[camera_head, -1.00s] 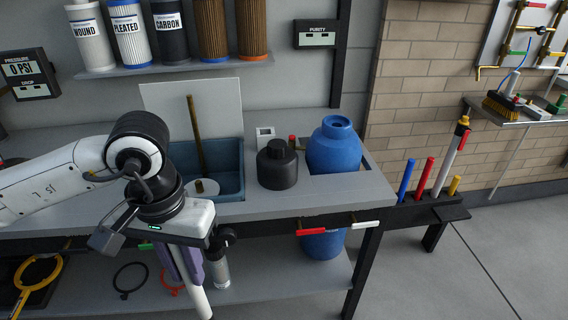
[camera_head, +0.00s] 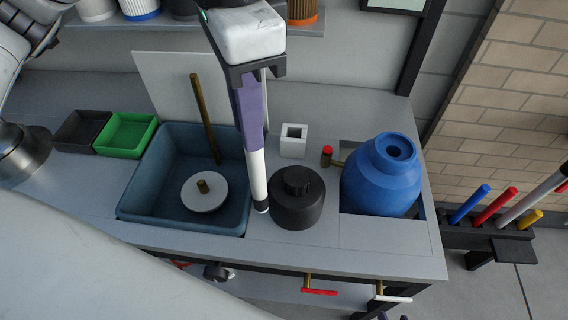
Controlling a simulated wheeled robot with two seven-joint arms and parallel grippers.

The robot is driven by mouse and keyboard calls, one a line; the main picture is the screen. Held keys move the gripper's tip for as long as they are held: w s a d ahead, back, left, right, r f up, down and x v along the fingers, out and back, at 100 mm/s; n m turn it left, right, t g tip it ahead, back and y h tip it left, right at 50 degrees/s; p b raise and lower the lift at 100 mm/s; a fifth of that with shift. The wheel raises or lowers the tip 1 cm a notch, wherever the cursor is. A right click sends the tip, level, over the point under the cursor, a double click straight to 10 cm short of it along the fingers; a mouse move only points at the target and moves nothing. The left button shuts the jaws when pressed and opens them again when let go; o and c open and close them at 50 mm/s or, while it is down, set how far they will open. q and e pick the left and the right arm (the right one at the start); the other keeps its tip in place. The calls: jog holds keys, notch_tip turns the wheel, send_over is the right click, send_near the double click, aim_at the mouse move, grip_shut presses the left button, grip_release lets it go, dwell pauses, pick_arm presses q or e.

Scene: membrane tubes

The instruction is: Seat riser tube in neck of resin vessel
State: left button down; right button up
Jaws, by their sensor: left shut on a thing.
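The resin vessel (camera_head: 375,190) is a blue bottle-shaped tank standing upright in a cutout at the right end of the bench. Its open neck (camera_head: 397,150) faces up and shows a dark hole. My left gripper (camera_head: 251,125), with purple fingers, is shut on the white riser tube (camera_head: 257,175) and points down. The tube hangs nearly upright, with a dark lower end beside the black valve head (camera_head: 297,205), left of the vessel. Whether the tube's end touches the bench I cannot tell. The fingers hide part of the tube. My right gripper is not in view.
A blue-grey basin (camera_head: 240,212) holds a white disc (camera_head: 204,195) and a standing brass rod (camera_head: 205,115). A white box (camera_head: 293,140) and a red-topped brass fitting (camera_head: 327,156) stand near the vessel. Green (camera_head: 126,134) and dark (camera_head: 80,131) trays sit left.

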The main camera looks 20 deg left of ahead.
aim_at(251, 163)
pick_arm(q)
jog(key=shift+s+f, duration=0.2)
jog(key=shift+f, duration=3.9)
jog(key=c, duration=2)
grip_release()
jog(key=shift+f, duration=0.1)
jog(key=o, duration=0.4)
